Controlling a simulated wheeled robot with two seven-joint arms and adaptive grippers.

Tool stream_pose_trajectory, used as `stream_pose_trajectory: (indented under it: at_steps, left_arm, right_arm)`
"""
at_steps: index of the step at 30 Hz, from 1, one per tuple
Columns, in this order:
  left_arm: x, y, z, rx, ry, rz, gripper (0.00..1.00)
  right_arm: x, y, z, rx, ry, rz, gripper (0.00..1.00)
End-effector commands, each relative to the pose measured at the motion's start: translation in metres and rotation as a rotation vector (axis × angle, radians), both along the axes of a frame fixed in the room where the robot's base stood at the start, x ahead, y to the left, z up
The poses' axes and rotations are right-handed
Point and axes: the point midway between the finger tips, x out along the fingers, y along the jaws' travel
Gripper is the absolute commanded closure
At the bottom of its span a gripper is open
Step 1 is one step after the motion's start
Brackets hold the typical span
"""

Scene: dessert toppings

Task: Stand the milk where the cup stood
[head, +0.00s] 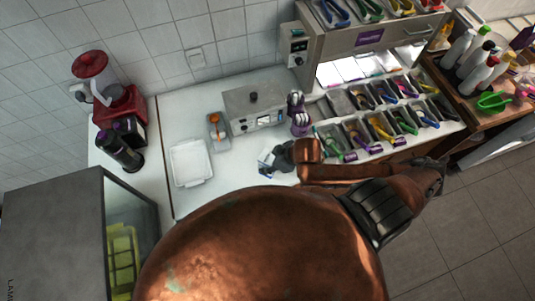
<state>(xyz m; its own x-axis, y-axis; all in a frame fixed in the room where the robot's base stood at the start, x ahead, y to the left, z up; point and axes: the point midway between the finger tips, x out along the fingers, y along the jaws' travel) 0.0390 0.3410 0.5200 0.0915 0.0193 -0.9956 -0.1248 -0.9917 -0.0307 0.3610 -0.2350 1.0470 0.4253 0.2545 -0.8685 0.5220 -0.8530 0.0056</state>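A small white and blue object (266,157), possibly the milk carton, is on or just above the white counter, at the tips of my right gripper (276,158). The dark gripper and my copper forearm hide part of it. I cannot tell whether the fingers are closed on it or only beside it. No cup can be clearly made out. A purple and grey item (298,115) stands behind the gripper, beside the metal appliance; it is too small to identify. My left gripper is not in view.
A white tray (190,163) and a grey container with an orange utensil (218,131) lie left of the metal appliance (252,107). Topping bins (340,104) fill the right. Bare counter (230,173) lies between tray and gripper.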

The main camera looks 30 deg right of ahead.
Motion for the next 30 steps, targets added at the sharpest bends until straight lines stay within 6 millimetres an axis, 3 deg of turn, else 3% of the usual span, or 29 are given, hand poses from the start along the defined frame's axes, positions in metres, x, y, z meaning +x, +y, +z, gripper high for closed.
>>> stream_pose_trajectory:
  at_steps: [1,8,15,23,30]
  left_arm:
    - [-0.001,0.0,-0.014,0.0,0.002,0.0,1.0]
    - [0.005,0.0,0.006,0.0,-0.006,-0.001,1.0]
    - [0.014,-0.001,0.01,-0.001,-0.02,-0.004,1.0]
    - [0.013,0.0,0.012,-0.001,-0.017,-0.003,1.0]
    - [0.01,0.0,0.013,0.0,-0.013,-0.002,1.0]
  right_arm:
    - [0.012,-0.006,-0.009,-0.003,-0.008,-0.001,0.99]
    - [0.052,-0.031,-0.021,-0.001,-0.006,-0.006,0.99]
    - [0.078,-0.047,-0.062,0.002,-0.005,-0.006,0.99]
    - [0.09,-0.054,-0.08,0.001,-0.006,-0.005,0.99]
    - [0.09,-0.054,-0.109,0.001,-0.005,-0.003,0.99]
